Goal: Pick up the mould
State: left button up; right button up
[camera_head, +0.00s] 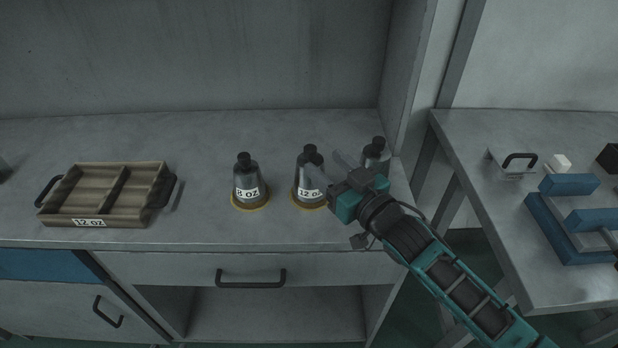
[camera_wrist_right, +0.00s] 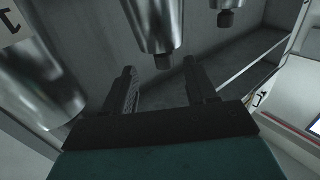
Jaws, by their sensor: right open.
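Three metal moulds with black knobs stand upright on the counter. The left one (camera_head: 246,182) is labelled 8 OZ and the middle one (camera_head: 308,190) 12 OZ, each on a yellow ring. The third (camera_head: 378,150) is partly hidden behind my right gripper. My right gripper (camera_head: 326,166) is open and empty, its fingers pointing left close to the middle mould. In the right wrist view, the open fingers (camera_wrist_right: 160,84) have a metal mould (camera_wrist_right: 160,22) ahead of them and a labelled one (camera_wrist_right: 35,75) at the left. Contact cannot be told. My left gripper is not in view.
A wooden tray (camera_head: 104,215) labelled 12 OZ, with black handles, sits on the counter at the left. A cabinet side wall (camera_head: 405,70) rises close to the right mould. A table (camera_head: 490,190) with blue parts (camera_head: 570,184) stands right. The counter between tray and moulds is clear.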

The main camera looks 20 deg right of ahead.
aim_at(307, 147)
jog(key=shift+a+x, duration=0.1)
jog(key=shift+x, duration=1.8)
jog(key=shift+a+x, duration=0.15)
jog(key=shift+x, duration=1.7)
jog(key=shift+s, duration=0.1)
jog(key=shift+c, duration=0.3)
grip_shut()
jog(key=shift+r, duration=0.2)
